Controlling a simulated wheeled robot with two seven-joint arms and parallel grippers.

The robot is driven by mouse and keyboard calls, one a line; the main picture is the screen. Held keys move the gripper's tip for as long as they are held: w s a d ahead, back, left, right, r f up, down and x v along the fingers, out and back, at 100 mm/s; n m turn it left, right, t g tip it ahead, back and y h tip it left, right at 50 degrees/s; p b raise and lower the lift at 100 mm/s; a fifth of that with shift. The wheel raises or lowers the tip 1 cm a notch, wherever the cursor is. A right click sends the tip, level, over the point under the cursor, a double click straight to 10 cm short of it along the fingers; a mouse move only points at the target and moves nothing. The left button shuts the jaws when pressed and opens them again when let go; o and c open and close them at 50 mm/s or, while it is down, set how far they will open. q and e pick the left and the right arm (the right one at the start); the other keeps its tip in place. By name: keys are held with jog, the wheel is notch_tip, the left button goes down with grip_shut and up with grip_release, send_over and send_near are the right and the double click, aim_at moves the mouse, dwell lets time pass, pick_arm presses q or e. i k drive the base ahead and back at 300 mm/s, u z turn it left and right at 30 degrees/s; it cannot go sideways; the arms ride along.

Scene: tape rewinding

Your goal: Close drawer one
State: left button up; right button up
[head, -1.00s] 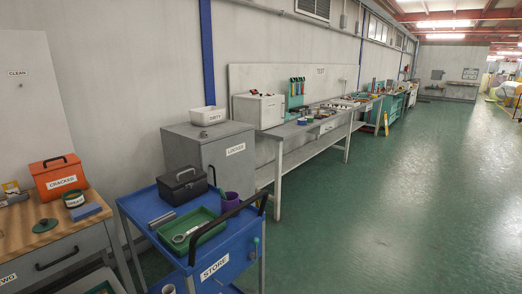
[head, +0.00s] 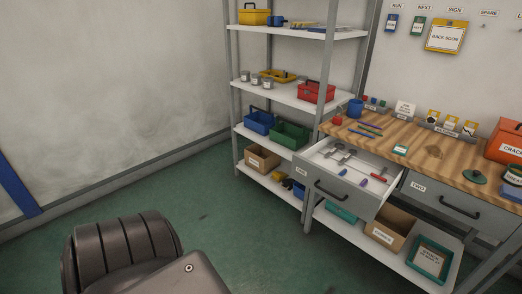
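Drawer one (head: 322,185) is the left grey drawer under the wooden workbench top. It is pulled out, and its white inside shows several metal tools and screwdrivers with blue and red handles. Its front bears a black handle (head: 330,190) and a label that seems to read ONE. The drawer labelled TWO (head: 442,203), to its right, is shut. Neither of my grippers is in the head view. A dark part of my own body fills the lower left, well apart from the drawer.
A shelf rack (head: 294,94) with bins and toolboxes stands left of the workbench (head: 405,147). A cardboard box (head: 390,228) and a green tray (head: 431,257) sit on the bench's lower shelf. Green floor (head: 270,235) in front of the drawer is clear.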

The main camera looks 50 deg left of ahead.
aim_at(319, 173)
jog(key=u, duration=1.05)
jog(key=k, duration=0.45)
jog(key=z, duration=0.75)
jog(key=i, duration=0.9)
jog(key=z, duration=0.15)
